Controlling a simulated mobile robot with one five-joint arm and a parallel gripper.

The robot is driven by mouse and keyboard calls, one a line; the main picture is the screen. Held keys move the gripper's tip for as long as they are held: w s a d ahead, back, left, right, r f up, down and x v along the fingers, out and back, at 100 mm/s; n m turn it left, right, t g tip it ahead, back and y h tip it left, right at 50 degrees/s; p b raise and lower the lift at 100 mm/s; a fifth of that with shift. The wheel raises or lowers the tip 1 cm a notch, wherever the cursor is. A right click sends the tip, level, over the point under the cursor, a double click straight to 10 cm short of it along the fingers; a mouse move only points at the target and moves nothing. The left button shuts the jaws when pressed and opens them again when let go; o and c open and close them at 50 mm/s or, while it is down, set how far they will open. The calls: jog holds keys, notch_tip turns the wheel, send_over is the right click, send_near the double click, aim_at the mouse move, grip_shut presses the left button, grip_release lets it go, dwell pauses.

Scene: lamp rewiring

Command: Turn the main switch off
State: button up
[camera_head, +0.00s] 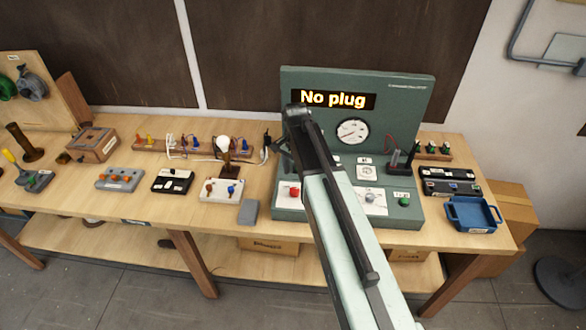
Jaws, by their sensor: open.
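The green console (300,82) stands on the bench at center right, with a lit display (333,99) reading "No plug" and a round gauge (352,132). On its base are a red knob or button (294,191), a small control on a white plate (370,198) and a green button (404,201). Labels are too small to read, so I cannot tell which is the main switch or its position. My gripper (281,150) is open at the console's left side, above its base and apart from the red control. My arm hides the middle of the console.
A white socket plate (367,172) is on the console. A blue tray (472,214) and a black box (449,181) stand at right. A lamp (223,146), a white switch board (221,190) and a grey block (248,212) lie left. The bench's front edge is mostly clear.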

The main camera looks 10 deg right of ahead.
aim_at(295, 189)
notch_tip(295, 189, down, 8)
jog(key=b, duration=0.8)
jog(key=shift+f, duration=0.15)
grip_shut()
